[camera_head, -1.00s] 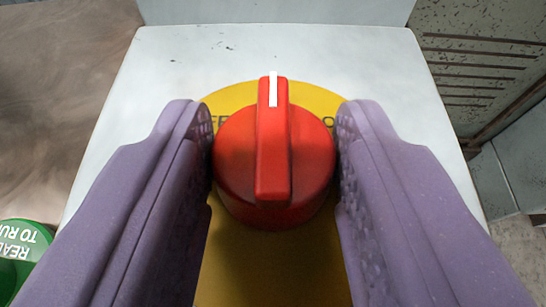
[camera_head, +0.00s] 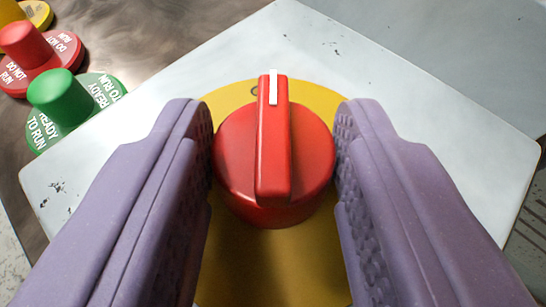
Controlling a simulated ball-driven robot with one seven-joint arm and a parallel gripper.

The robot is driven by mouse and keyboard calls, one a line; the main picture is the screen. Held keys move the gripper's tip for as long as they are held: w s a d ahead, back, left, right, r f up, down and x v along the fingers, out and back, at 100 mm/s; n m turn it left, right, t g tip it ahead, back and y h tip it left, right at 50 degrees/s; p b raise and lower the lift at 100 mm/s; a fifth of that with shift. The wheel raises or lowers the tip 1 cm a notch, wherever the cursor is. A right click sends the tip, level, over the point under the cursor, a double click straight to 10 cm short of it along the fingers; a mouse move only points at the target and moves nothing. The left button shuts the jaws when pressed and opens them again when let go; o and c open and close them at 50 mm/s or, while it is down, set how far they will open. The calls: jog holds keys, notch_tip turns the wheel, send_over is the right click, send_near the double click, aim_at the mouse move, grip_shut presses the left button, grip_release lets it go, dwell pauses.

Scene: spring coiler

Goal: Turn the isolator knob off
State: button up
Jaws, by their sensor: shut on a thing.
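The isolator knob (camera_head: 274,150) is red and round, with a raised grip bar and a white pointer line at its far end. The pointer points straight up in the picture. One dark letter shows on the plate beside the pointer's tip, partly hidden by the knob. The rest of the plate's lettering is hidden.
At the upper left stand a green knobbed tag marked READY TO RUN (camera_head: 62,105), a red one marked DO NOT RUN (camera_head: 35,55) and a partly seen yellow one (camera_head: 30,14). They sit on a brown metallic surface (camera_head: 140,45). A grey surface (camera_head: 450,50) lies at the upper right.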

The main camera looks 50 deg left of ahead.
jog(key=shift+w+y, duration=0.1)
jog(key=shift+y, duration=0.3)
jog(key=o, duration=1)
jog(key=shift+o, duration=0.2)
jog(key=p+v, duration=0.2)
jog(key=v, duration=0.5)
jog(key=shift+d+r, duration=0.15)
jog(key=shift+r, duration=0.05)
jog(key=shift+s+d, duration=0.15)
jog(key=shift+s, duration=0.1)
